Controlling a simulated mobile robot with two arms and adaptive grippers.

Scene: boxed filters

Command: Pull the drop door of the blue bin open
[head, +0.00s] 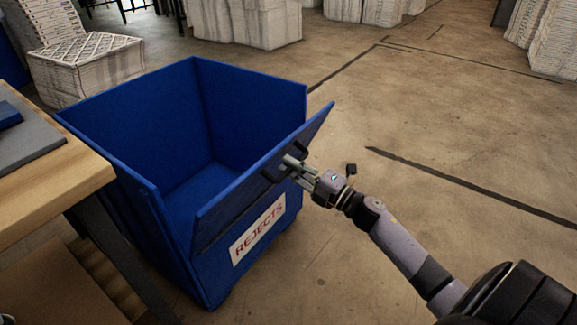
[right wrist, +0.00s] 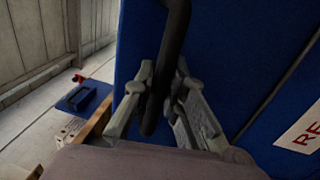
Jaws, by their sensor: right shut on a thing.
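The blue bin (head: 130,115) stands on the floor in the middle left of the head view, and its visible inside looks empty. Its drop door (head: 230,193) is on the near right side, with its top edge tilted outward from the side walls. A white REJECTS label (head: 258,232) is on that side below. My right gripper (head: 290,165) is shut on the black door handle (right wrist: 174,45), which runs between its fingers in the right wrist view. The fingers partly hide the handle in the head view.
A wooden-topped table (head: 85,170) stands close to the bin's left side, with a grey mat (head: 35,140) on it. White stacks of boxed filters (head: 88,65) stand behind. The concrete floor (head: 440,110) right of the bin is clear, with dark lines on it.

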